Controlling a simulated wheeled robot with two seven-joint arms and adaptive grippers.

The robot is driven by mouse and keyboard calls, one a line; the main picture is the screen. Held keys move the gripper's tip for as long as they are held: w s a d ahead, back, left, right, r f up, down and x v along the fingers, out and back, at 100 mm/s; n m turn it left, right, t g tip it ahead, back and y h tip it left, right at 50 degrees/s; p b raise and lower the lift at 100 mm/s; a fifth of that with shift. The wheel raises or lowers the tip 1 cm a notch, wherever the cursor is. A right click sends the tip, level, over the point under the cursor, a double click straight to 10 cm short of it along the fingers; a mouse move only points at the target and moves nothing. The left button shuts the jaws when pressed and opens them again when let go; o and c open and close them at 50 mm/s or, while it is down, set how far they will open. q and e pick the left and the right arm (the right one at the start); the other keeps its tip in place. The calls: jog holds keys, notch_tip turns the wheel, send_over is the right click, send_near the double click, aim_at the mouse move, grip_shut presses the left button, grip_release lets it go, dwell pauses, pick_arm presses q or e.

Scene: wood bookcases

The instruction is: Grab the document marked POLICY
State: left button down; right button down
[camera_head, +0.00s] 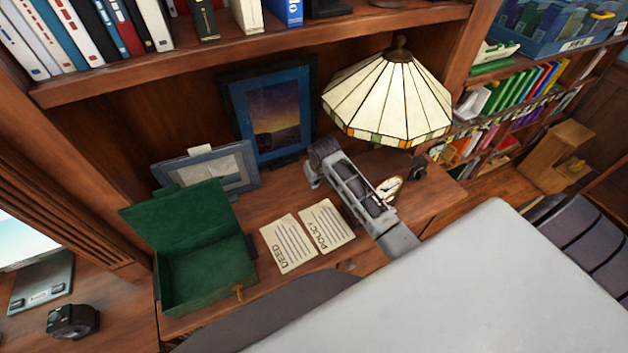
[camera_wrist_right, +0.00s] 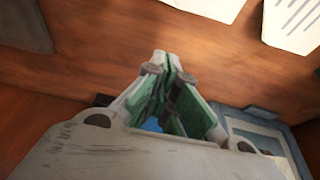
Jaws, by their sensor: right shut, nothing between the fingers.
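The POLICY document (camera_head: 327,226) is a cream sheet with dark lines, lying flat on the wooden desk. The similar DEED sheet (camera_head: 289,243) lies just left of it. My right gripper (camera_head: 314,181) is over the desk behind the POLICY sheet, apart from it. In the right wrist view its fingers (camera_wrist_right: 163,62) are shut and empty. Two pale sheets show along that view's top edge, one cut off (camera_wrist_right: 205,5) and one with lines (camera_wrist_right: 294,24); their titles cannot be read there. My left gripper is not in view.
An open green box (camera_head: 207,272) stands left of the sheets. Behind are a small picture frame (camera_head: 213,166), a taller blue frame (camera_head: 270,112) and a stained-glass lamp (camera_head: 390,95). A small clock (camera_head: 388,190) stands right of my arm. A shelf (camera_head: 240,55) overhangs the back.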

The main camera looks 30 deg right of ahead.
aim_at(313, 198)
jog(key=shift+x, duration=4.15)
jog(key=shift+s+a+p, duration=0.1)
jog(key=shift+s+p, duration=0.9)
jog(key=shift+s, duration=1)
